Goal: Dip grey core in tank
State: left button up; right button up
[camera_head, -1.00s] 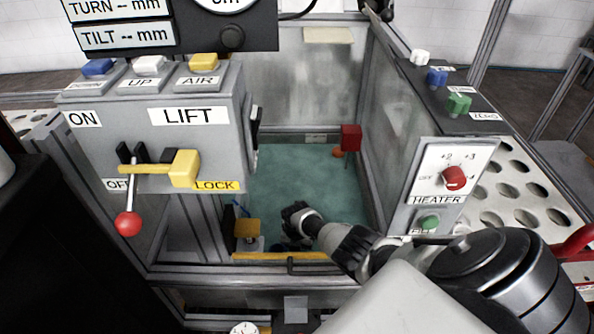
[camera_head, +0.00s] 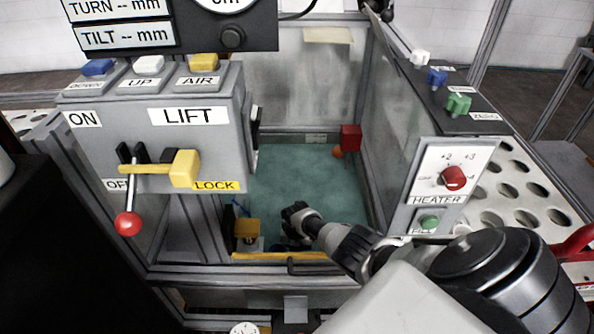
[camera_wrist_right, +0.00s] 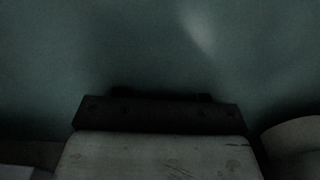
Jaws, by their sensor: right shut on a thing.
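The tank (camera_head: 310,185) of teal liquid stands in the middle of the head view, behind a yellow-edged front rim. My right arm reaches in over this rim from the lower right. My right gripper (camera_head: 297,213) is inside the tank's outline near the front, seen against the liquid. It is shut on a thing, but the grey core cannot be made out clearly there. In the dark right wrist view, teal fills the upper part above a dark bar and a pale grey block. Whether the core touches the liquid cannot be told. My left gripper is not in view.
The LIFT box (camera_head: 165,135) with its red-knobbed lever (camera_head: 128,222) and yellow lock (camera_head: 184,168) stands left of the tank. The HEATER panel (camera_head: 445,180) is close on the right. A red block (camera_head: 350,137) sits at the tank's back right. A perforated rack (camera_head: 515,195) lies further right.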

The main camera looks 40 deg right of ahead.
notch_tip(320, 180, up, 24)
jog(key=p, duration=2.2)
jog(key=shift+f, duration=0.25)
